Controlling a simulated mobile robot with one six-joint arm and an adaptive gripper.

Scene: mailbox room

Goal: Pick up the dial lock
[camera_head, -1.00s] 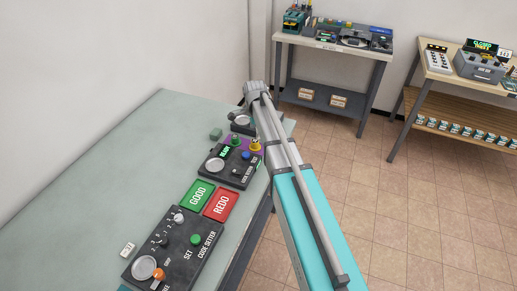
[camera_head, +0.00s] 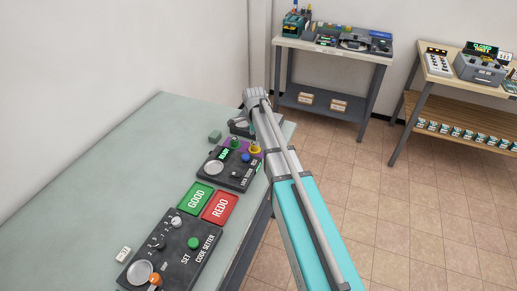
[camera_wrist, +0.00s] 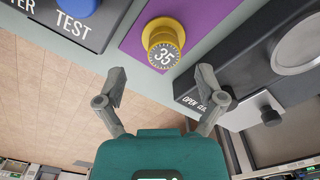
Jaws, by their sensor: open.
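The dial lock is a yellow, ribbed cylinder with a dark dial face reading 35. It stands on a purple patch in the wrist view (camera_wrist: 163,45), and shows small at the table's right edge in the head view (camera_head: 255,149). My gripper (camera_wrist: 161,78) is open and empty in the wrist view. Its two grey fingers point toward the lock, one on each side of its line, with a gap to the lock. In the head view my arm reaches over the table's far right corner, and the fingers cannot be made out there.
A dark lock tester (camera_head: 231,168) with a TEST label and blue button stands left of the lock in the wrist view. Another dark device (camera_wrist: 262,72) with a round metal plate is close on the right. GOOD (camera_head: 196,199) and REDO (camera_head: 220,208) pads lie nearer on the table.

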